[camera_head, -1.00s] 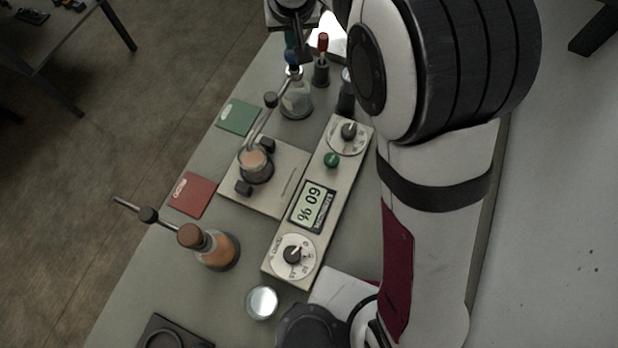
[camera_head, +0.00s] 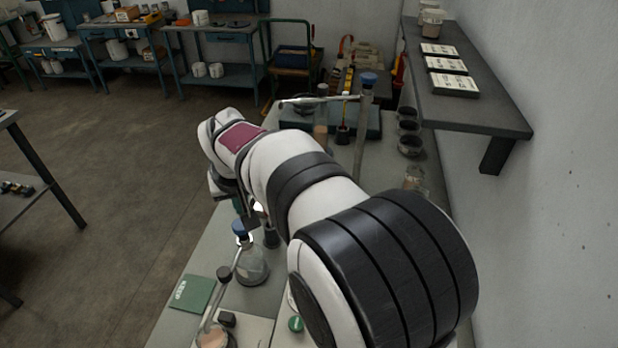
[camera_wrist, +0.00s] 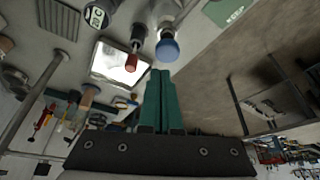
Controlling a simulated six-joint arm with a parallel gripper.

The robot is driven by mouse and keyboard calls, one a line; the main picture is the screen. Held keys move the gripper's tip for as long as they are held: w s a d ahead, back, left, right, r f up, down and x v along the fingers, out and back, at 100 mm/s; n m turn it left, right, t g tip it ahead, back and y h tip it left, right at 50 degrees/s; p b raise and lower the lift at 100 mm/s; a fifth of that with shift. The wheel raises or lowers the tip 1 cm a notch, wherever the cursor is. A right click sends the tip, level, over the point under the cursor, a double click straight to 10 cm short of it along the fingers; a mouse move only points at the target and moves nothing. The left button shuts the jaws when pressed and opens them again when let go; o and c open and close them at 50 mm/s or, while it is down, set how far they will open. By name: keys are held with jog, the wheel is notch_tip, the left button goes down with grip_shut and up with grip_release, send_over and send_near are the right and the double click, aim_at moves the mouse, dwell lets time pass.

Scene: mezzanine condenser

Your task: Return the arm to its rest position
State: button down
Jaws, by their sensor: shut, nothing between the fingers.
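My arm reaches forward over the bench in the head view, away from the camera. My gripper (camera_head: 240,207) hangs at its far end, close to the blue-stoppered flask (camera_head: 252,268); the arm partly hides the area around it. In the wrist view its two green fingers (camera_wrist: 160,84) are together with nothing between them. The flask's blue stopper (camera_wrist: 167,48) shows just beyond the fingertips, apart from them in the picture.
A green card (camera_head: 193,293) lies left of the flask. A tall post (camera_head: 363,130) with a crossbar rises behind my arm. A dark wall shelf (camera_head: 470,105) juts out at the right. A bright white panel (camera_wrist: 117,63) lies near the red-handled tool. Open floor is at the left.

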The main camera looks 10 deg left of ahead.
jog(key=s+d+r+m+g+h, duration=0.1)
jog(key=s+d+m, duration=0.1)
jog(key=d, duration=0.5)
jog(key=s+d+r+m, duration=0.2)
jog(key=s+d, duration=0.1)
jog(key=d, duration=0.3)
jog(key=s+d+f+m+g, duration=0.1)
jog(key=s+d+f+m, duration=0.1)
jog(key=s+d, duration=0.5)
jog(key=s+d+f+m+g, duration=0.2)
jog(key=s+d+m, duration=0.3)
jog(key=s, duration=1)
jog(key=shift+d+y, duration=0.3)
jog(key=shift+d, duration=0.95)
